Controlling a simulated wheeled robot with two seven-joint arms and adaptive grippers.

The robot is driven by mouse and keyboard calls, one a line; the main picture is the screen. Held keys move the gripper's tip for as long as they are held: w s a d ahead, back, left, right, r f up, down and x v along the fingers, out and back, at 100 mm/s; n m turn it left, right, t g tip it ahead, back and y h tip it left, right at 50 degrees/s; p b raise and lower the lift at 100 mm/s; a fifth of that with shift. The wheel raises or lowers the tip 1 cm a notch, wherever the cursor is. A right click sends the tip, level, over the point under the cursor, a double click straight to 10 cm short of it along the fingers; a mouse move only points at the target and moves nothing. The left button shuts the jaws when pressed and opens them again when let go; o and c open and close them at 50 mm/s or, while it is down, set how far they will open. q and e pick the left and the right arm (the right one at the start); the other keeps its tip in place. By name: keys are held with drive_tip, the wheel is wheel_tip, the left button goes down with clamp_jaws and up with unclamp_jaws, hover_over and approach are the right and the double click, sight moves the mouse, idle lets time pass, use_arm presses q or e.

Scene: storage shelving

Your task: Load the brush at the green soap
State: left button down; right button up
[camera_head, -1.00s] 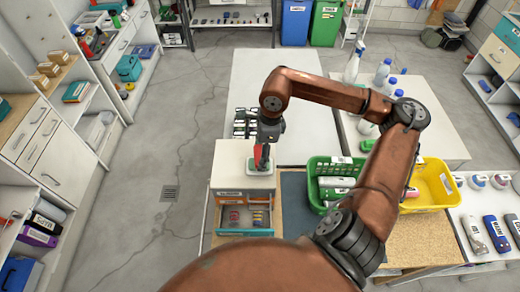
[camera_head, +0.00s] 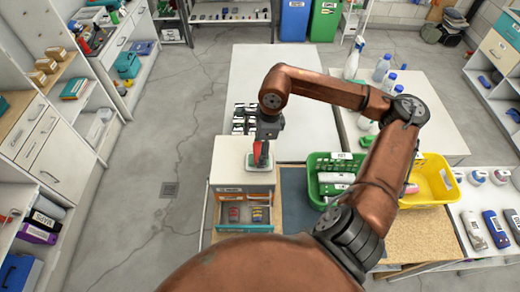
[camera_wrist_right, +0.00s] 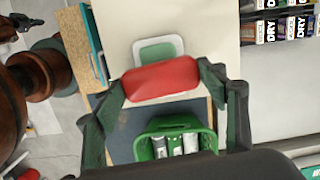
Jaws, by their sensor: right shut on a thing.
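My right gripper (camera_head: 261,158) is shut on a red brush (camera_wrist_right: 160,80), seen between its two fingers in the right wrist view. The bristles are hidden from that camera. The green soap (camera_wrist_right: 156,52) lies in a white dish (camera_wrist_right: 178,43) on the pale cabinet top. The brush is at the dish and covers part of it in both views. I cannot tell whether it touches the soap. In the head view, the dish (camera_head: 268,168) shows below the gripper. Dark parts at the upper left of the wrist view may be my left gripper (camera_wrist_right: 14,24); its state is unclear.
An open drawer (camera_head: 246,228) with small items is below the cabinet top. A green basket (camera_head: 312,178) and a yellow bin (camera_head: 436,180) stand to the right. Bottles (camera_head: 382,70) stand on the table behind. The white table (camera_head: 270,75) beyond the cabinet is mostly clear.

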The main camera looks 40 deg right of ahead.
drive_tip(key=shift+f, duration=0.15)
drive_tip(key=shift+f+b, duration=0.3)
drive_tip(key=shift+f+b, duration=0.1)
drive_tip(key=shift+b, duration=0.2)
idle(1.6)
drive_tip(key=shift+r+p, duration=1.8)
drive_tip(key=shift+r, duration=1.8)
